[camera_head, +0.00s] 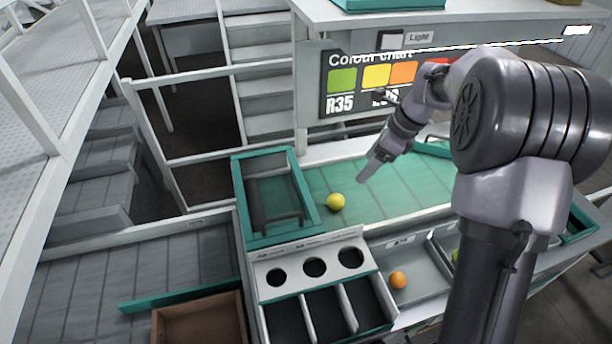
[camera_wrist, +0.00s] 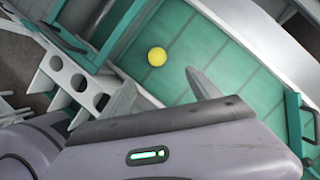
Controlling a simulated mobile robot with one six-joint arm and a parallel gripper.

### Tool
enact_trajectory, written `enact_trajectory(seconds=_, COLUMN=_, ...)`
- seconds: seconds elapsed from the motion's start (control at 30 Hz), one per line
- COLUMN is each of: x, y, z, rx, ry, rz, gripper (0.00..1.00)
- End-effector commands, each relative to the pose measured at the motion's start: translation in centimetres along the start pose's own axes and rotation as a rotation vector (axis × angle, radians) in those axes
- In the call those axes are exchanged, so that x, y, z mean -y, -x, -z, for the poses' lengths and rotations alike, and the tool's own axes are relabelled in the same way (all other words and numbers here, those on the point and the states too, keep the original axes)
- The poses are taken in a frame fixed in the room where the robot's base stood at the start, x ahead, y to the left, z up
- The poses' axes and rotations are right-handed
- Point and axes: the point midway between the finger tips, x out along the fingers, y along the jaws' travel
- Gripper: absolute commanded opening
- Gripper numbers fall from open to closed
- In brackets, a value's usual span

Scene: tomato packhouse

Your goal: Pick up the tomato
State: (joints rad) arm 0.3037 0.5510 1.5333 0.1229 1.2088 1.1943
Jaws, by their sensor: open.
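A yellow tomato (camera_head: 336,202) lies on the green belt surface (camera_head: 408,196), near the teal-framed box at its left end. In the wrist view the yellow tomato (camera_wrist: 157,57) lies ahead of the fingers, apart from them. My gripper (camera_head: 368,174) is above the belt, to the right of the tomato in the head view. In the wrist view my gripper (camera_wrist: 160,92) has its two fingers spread with nothing between them. An orange tomato (camera_head: 398,280) lies in a grey tray in front of the belt.
A teal-framed box (camera_head: 240,198) stands left of the tomato. A white panel with three round holes (camera_head: 290,262) and dark bins (camera_head: 325,312) is in front. A colour chart board (camera_head: 340,82) stands behind the belt. A brown box (camera_head: 205,322) is at lower left.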

Motion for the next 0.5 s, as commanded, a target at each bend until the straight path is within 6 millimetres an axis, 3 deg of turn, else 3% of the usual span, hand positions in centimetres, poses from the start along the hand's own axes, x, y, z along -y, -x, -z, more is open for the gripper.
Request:
enact_trajectory(seconds=0.3, x=-0.2, y=-9.7, z=0.3, rx=-0.001, ry=0.001, rz=-0.004, gripper=0.72)
enact_trajectory(seconds=0.5, x=-0.2, y=-12.0, z=0.1, rx=-0.001, ry=0.002, rz=-0.002, gripper=0.72)
